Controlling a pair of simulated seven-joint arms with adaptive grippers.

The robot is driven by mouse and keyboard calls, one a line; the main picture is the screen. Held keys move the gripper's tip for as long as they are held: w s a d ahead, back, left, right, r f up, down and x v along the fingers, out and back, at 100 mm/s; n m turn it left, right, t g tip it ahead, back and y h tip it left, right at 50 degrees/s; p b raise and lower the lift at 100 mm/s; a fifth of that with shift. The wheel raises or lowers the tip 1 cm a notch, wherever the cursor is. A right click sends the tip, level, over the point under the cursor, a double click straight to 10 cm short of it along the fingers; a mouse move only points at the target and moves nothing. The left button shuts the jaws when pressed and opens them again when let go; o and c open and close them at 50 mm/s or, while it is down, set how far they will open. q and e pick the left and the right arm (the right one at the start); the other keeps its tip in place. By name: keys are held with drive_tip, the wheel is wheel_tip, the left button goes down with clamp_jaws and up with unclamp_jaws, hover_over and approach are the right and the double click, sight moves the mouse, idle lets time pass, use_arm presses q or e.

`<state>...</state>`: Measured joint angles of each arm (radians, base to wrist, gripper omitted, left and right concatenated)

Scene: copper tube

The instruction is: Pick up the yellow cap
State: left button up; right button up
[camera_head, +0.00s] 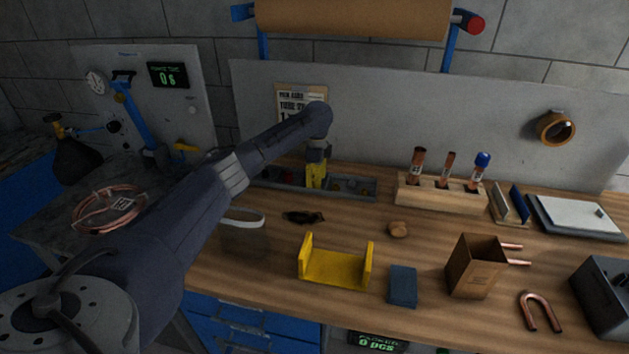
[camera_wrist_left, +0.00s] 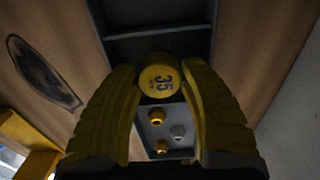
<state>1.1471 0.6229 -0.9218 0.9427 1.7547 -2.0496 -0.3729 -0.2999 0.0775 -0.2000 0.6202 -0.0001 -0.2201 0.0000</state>
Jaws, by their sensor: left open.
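The yellow cap (camera_wrist_left: 160,78), marked 35, shows in the left wrist view in the grey parts tray (camera_wrist_left: 155,45). My left gripper (camera_wrist_left: 168,115) is open, its two yellow fingers on either side of the cap. I cannot tell whether they touch it. In the head view my left gripper (camera_head: 316,178) points down into the parts tray (camera_head: 366,196) at the back of the bench, and I cannot make out the cap there. My right gripper is not in view.
A wooden rack (camera_head: 440,195) with several tubes stands right of the tray. In front are a yellow bracket (camera_head: 335,267), a blue block (camera_head: 403,284), a brown box (camera_head: 473,268) and a copper U-bend (camera_head: 541,311). Small fittings (camera_wrist_left: 178,131) lie in the tray's nearer compartment in the wrist view.

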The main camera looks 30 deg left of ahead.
use_arm(q)
drive_tip(key=shift+f, duration=0.15)
drive_tip(key=c, duration=0.4)
idle(0.4)
